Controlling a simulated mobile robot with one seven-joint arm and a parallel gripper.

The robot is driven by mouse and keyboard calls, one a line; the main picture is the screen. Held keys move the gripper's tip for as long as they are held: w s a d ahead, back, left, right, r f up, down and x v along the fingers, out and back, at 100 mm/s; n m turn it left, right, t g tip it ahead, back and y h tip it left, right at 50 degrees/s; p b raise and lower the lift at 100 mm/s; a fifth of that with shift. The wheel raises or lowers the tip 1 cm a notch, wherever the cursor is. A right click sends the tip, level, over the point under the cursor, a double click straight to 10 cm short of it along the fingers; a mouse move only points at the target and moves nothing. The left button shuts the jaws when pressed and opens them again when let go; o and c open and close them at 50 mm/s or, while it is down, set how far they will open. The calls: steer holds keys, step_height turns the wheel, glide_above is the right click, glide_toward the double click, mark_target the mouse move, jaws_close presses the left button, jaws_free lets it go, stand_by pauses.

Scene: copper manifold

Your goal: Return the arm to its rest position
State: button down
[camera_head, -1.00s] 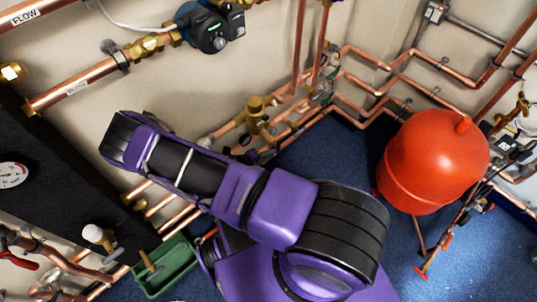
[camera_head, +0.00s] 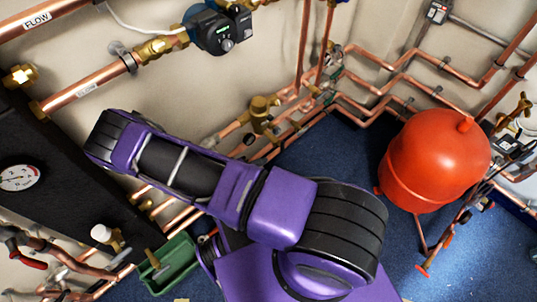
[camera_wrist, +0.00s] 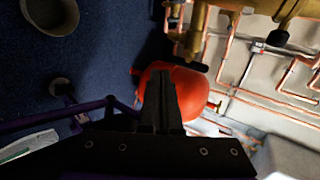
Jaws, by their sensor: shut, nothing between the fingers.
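My gripper (camera_wrist: 160,78) shows in the wrist view as two dark fingers lying together, shut and empty. No object is between or touching the fingertips. The orange-red vessel (camera_wrist: 195,88) appears behind the fingers in that view. In the head view my purple and black arm stretches from the lower middle towards the upper left. Its folded outer part lies in front of the copper pipes. My gripper itself is hidden or out of sight in the head view.
Copper pipes (camera_head: 365,60) run along the wall. A pump (camera_head: 218,30) is at the top. A black panel with a gauge (camera_head: 20,177) is at left. A green tray (camera_head: 178,265) lies close to my arm. The red vessel (camera_head: 435,160) stands right; blue floor (camera_head: 320,150) shows between.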

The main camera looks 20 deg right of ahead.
steer(key=s+a+r, duration=0.2)
steer(key=a, duration=0.4)
steer(key=shift+s+a, duration=0.25)
steer(key=shift+a, duration=0.15)
